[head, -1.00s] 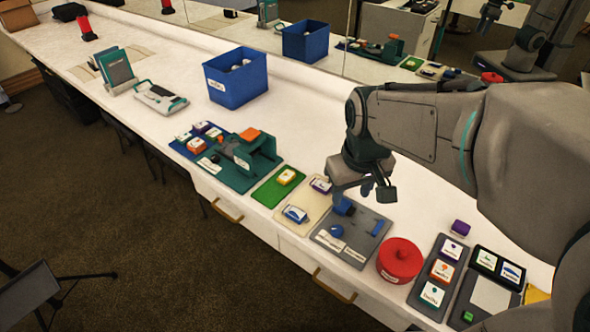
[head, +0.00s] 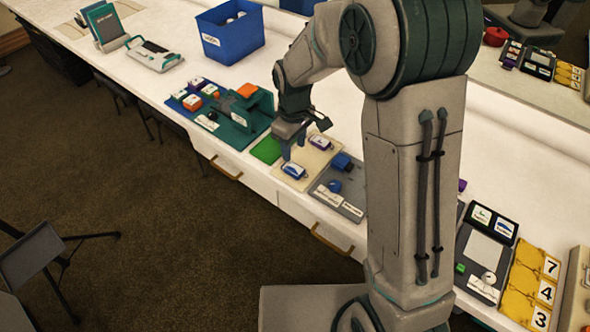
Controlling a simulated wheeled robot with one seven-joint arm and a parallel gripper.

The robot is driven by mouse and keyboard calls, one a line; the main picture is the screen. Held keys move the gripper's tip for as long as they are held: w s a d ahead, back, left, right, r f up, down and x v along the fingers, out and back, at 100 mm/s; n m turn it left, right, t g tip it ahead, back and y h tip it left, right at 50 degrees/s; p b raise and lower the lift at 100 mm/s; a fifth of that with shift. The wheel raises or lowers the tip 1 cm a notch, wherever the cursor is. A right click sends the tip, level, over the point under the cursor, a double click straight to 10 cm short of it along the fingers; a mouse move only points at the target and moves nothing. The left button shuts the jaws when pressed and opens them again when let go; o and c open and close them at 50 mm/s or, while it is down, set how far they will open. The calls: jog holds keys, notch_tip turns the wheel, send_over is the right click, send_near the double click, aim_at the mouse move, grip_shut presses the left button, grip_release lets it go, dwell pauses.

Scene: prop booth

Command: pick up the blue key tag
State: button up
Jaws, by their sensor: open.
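A blue and white tag (head: 293,171), which looks like the blue key tag, lies on a beige mat (head: 305,180) near the counter's front edge. A purple and white tag (head: 320,143) lies farther back on the same mat. My gripper (head: 293,153) is open, pointing down just behind the blue tag in the picture. Its fingers appear empty. I cannot tell the exact height or whether a finger touches the tag. My gripper covers part of the green mat (head: 264,151) and the beige mat.
A grey tray (head: 347,209) with blue pieces lies right of the beige mat, partly behind my arm. A blue bin (head: 232,42) stands farther back. The counter behind the mats is clear.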

aim_at(295, 169)
jog(key=f, duration=0.7)
jog(key=shift+s+d+f+p, duration=0.1)
jog(key=shift+s+f+p, duration=0.15)
jog(key=shift+f+p, duration=0.1)
jog(key=c, duration=0.7)
